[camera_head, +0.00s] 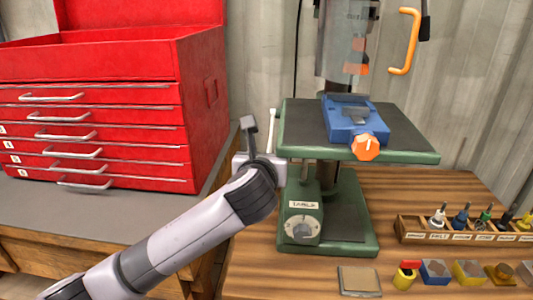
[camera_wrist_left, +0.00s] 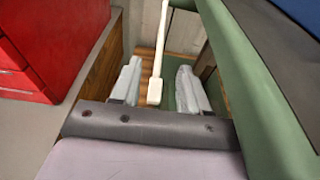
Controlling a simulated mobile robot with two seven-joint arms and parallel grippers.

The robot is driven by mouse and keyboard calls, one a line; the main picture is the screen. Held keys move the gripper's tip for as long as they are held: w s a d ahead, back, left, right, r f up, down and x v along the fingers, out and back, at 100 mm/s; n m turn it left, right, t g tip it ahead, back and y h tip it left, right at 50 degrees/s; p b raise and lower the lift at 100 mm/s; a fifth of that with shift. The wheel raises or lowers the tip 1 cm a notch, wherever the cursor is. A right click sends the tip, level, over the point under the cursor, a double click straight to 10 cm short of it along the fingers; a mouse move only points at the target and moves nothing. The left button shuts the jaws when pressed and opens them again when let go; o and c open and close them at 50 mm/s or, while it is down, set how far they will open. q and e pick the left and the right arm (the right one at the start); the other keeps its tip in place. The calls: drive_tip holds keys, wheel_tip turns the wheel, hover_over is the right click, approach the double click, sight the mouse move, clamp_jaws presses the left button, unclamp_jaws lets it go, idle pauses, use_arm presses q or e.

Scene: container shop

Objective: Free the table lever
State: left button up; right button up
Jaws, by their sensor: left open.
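The table lever is a thin white rod with a blunt end. It stands at the left side of the green drill press table in the head view (camera_head: 272,130), and in the wrist view (camera_wrist_left: 158,60) its near end comes between my fingers. My left gripper (camera_head: 260,158) is at the lever, left of the press. Its two pale fingers are open in the wrist view (camera_wrist_left: 160,88), one on each side of the rod, with gaps visible. The green press table (camera_head: 420,153) has a dark top. A box labelled TABLE with a round dial (camera_head: 302,230) sits below it. My right gripper is out of view.
A red tool chest (camera_head: 95,115) stands at left on a grey-topped bench. A blue vise (camera_head: 350,118) with an orange knob is on the press table. A labelled wooden rack (camera_head: 460,235) and several small coloured blocks lie at right. An orange handle (camera_head: 409,40) hangs above.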

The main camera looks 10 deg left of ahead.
use_arm(q)
drive_tip(key=shift+v, duration=1.65)
drive_tip(key=shift+f, duration=0.1)
